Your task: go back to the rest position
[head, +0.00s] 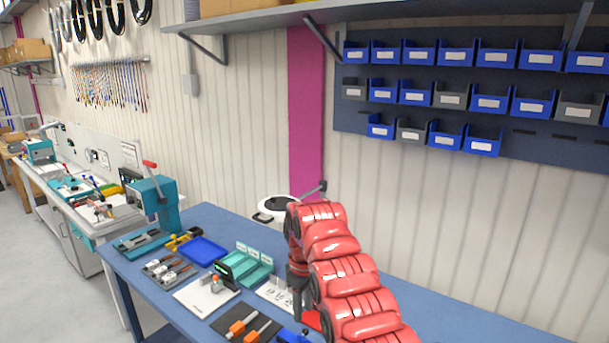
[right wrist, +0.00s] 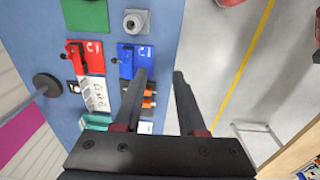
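My right arm, red, reaches over the blue workbench (head: 205,220) from the lower right in the head view. My right gripper (head: 298,308) points down at its far end, partly hidden by the arm. In the right wrist view my right gripper (right wrist: 160,76) has its two dark fingers apart with nothing between them. It hangs above the bench edge, close to a blue fixture (right wrist: 136,62) and the orange-handled tools (right wrist: 148,98). My left gripper is not in view.
On the bench are a blue tray (head: 203,250), green bins (head: 257,270), a dark mat (head: 228,323) with orange-handled tools and a teal press (head: 153,200). A red fixture (right wrist: 84,58) stands beside the blue one. Blue and grey bins (head: 455,57) hang on the wall.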

